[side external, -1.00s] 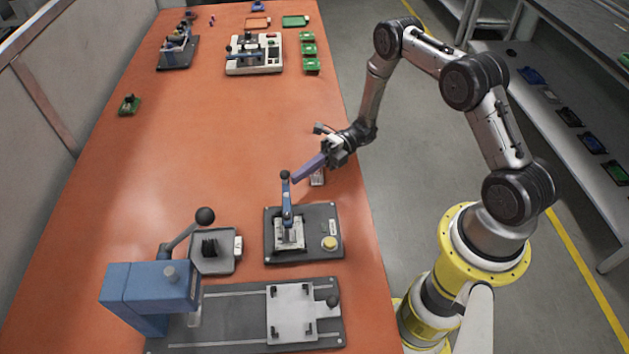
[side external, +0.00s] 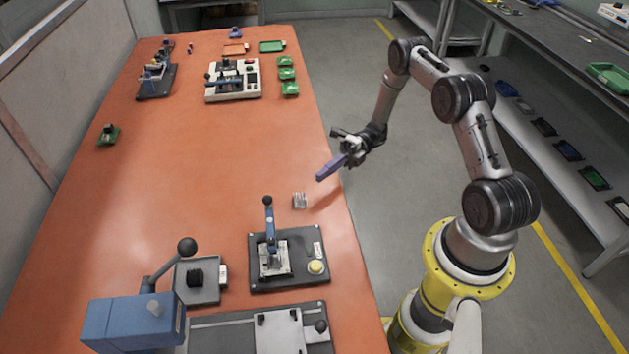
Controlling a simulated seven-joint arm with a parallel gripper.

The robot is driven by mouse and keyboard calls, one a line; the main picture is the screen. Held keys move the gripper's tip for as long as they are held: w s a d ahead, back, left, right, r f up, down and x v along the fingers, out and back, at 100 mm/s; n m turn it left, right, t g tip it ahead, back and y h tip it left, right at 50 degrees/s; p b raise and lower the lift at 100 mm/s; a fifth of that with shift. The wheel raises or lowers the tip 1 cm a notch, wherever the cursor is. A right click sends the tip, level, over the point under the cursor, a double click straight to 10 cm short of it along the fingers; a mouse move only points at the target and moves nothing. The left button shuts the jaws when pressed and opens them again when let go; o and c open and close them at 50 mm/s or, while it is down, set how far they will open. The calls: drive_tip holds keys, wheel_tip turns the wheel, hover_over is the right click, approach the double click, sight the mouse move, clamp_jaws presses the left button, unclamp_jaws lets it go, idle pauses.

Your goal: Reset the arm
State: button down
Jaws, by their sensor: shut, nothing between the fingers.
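My gripper (side external: 330,168) has long purple fingers and is shut with nothing between them. It is raised above the right edge of the orange table (side external: 190,190), with its fingers pointing down and left. A small silver-grey part (side external: 299,200) lies on the table below and left of the fingertips, apart from them. The dark fixture with a blue upright lever (side external: 268,222) stands nearer the camera, clear of my gripper.
A blue press (side external: 135,318) with a black-knobbed lever and a grey slide plate (side external: 280,332) fill the near end. The table's middle is clear.

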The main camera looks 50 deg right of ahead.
drive_tip(key=a+r+n+g+h, duration=0.2)
drive_tip(key=a+r+n, duration=0.2)
drive_tip(key=r, duration=0.5)
drive_tip(key=a+r+n+g+h, duration=0.2)
drive_tip(key=a+r+n, duration=0.2)
drive_tip(key=r, duration=0.6)
drive_tip(key=s+a+r+n+h, duration=0.4)
drive_tip(key=s+r+n, duration=0.1)
drive_tip(key=r, duration=0.1)
drive_tip(key=s+r+n+t+h, duration=0.3)
drive_tip(key=s+r+n+h, duration=0.15)
drive_tip(key=s+n, duration=0.65)
drive_tip(key=s+d+f+n+t+h, duration=0.3)
drive_tip(key=s+d+n+t+h, duration=0.1)
drive_tip(key=n, duration=0.9)
drive_tip(key=shift+s+d+f+t+h, duration=0.15)
drive_tip(key=shift+s+d+t+h, duration=0.25)
drive_tip(key=shift+d+h, duration=0.5)
drive_tip(key=shift+d, duration=0.15)
